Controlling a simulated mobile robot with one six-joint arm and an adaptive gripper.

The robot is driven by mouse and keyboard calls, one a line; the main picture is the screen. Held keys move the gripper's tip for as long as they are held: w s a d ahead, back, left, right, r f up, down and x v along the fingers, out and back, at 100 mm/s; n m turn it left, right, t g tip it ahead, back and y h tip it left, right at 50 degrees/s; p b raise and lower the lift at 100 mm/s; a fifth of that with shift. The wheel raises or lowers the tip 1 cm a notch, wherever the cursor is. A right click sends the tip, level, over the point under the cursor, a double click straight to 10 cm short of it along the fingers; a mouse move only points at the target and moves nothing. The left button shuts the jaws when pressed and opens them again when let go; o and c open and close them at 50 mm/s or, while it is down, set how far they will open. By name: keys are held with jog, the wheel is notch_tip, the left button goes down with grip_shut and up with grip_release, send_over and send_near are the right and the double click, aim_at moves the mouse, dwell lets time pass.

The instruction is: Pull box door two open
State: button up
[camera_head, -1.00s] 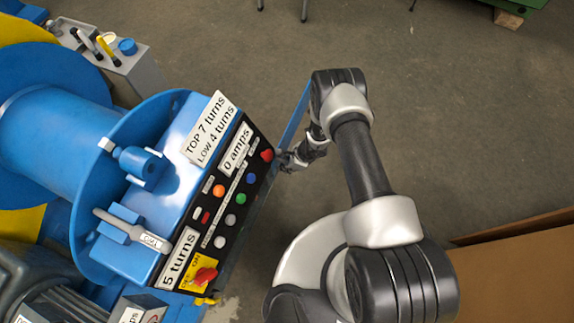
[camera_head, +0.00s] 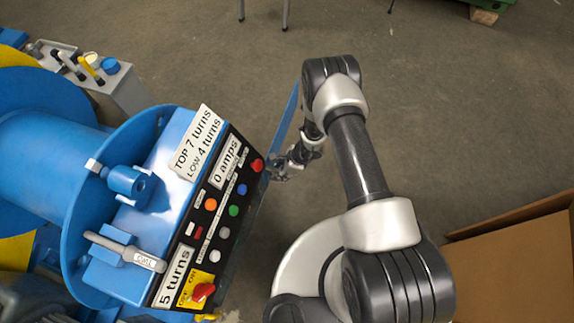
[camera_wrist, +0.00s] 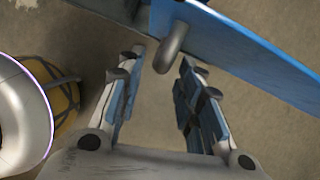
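A blue box door (camera_head: 287,115) stands out as a thin blue panel from the right side of the blue control box (camera_head: 177,133) in the head view. In the wrist view the door (camera_wrist: 245,45) crosses the top right, with a grey rounded handle (camera_wrist: 174,48) on it. My gripper (camera_wrist: 160,62) is open and empty; the handle lies just ahead of its fingertips, nearer the right finger, and I cannot tell whether they touch. In the head view my gripper (camera_head: 275,172) is beside the panel's upper right corner. My arm partly hides the door.
The control panel (camera_head: 213,212) has coloured buttons, labels and a red switch. A blue drum (camera_head: 45,155) is at the left, and a grey box with levers (camera_head: 115,90) behind it. A brown box (camera_head: 520,260) is at the lower right.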

jog(key=v, duration=0.7)
jog(key=shift+d+r, duration=0.2)
jog(key=shift+r, duration=0.1)
